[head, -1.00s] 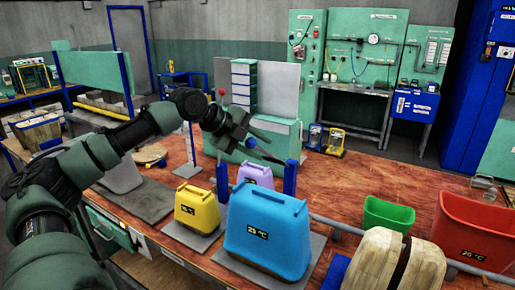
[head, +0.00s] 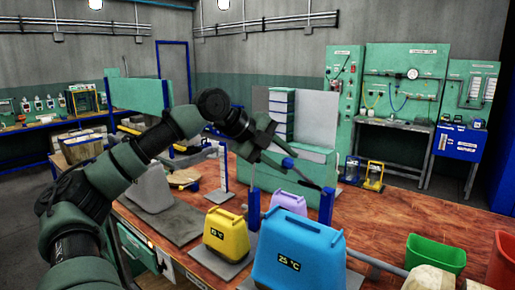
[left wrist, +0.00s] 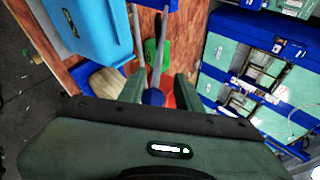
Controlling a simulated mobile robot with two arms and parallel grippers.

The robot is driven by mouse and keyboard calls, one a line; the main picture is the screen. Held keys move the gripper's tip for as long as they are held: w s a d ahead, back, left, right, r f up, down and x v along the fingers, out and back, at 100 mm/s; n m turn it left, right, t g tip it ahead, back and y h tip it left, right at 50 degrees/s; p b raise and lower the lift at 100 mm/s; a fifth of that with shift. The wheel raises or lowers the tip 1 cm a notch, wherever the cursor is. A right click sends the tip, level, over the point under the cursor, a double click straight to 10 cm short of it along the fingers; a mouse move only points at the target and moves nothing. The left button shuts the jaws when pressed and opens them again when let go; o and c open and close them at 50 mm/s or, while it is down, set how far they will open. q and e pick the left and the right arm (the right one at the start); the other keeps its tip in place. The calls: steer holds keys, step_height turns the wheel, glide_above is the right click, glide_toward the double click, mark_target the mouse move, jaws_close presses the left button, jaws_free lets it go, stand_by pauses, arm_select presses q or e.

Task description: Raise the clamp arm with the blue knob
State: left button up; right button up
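The blue knob (head: 287,162) sits at the end of a thin clamp arm, raised above the bench beside two blue posts (head: 327,206). My left gripper (head: 293,160) is around the knob in the head view. In the left wrist view its fingers (left wrist: 159,90) are apart, with the blue knob (left wrist: 153,97) between them and a gap on the right side. The clamp arm's rods (left wrist: 138,45) run upward in that view. The arm's hinge is hard to make out. My right gripper is not in view.
A blue container (head: 298,255) marked 25 °C stands close below the gripper, with yellow (head: 226,235) and purple (head: 287,204) ones nearby. A green bin (head: 435,255) and a red bin (head: 502,262) stand at the right. Grey board panels stand behind.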

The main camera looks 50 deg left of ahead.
arm_select(q)
steer(key=b+v, duration=0.2)
steer(key=v, duration=0.7)
steer(key=shift+s+b, duration=0.25)
steer(key=shift+b, duration=0.1)
steer(key=shift+d, duration=0.1)
stand_by(0.4)
